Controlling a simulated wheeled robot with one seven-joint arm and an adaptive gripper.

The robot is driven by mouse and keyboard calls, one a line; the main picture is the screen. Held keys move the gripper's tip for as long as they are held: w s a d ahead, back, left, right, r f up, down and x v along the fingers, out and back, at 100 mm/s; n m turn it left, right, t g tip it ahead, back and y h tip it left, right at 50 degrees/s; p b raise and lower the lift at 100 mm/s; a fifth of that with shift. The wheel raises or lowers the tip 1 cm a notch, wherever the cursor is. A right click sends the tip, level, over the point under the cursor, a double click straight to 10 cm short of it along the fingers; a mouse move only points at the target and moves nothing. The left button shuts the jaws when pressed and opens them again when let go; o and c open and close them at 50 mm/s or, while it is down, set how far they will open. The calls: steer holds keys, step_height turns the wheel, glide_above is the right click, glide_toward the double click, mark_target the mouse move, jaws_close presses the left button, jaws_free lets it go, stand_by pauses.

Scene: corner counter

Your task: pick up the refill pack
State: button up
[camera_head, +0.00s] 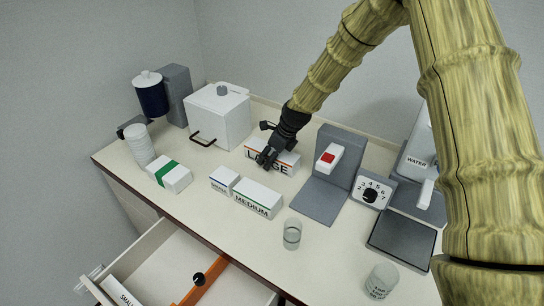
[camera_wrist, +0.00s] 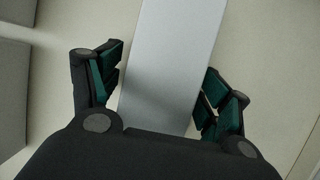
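No pack in the head view reads as "refill". My gripper (camera_head: 266,160) is low over a white box labelled LARGE (camera_head: 287,162), hiding part of its lettering. In the wrist view, a plain pale box top (camera_wrist: 172,60) lies between the two green-padded fingers of my gripper (camera_wrist: 163,85). The fingers are spread, one along each long side, very close to the edges; any contact is unclear. Other white boxes stand nearer the front: one labelled MEDIUM (camera_head: 257,198), a smaller one (camera_head: 224,180) with blurred lettering, and one with a green band (camera_head: 170,176).
A grey stand with a red button (camera_head: 327,158) is close on the right. A clear glass (camera_head: 292,234) stands near the front edge. An open drawer (camera_head: 165,255) juts out below the counter.

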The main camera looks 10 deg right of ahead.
steer(key=c, duration=0.9)
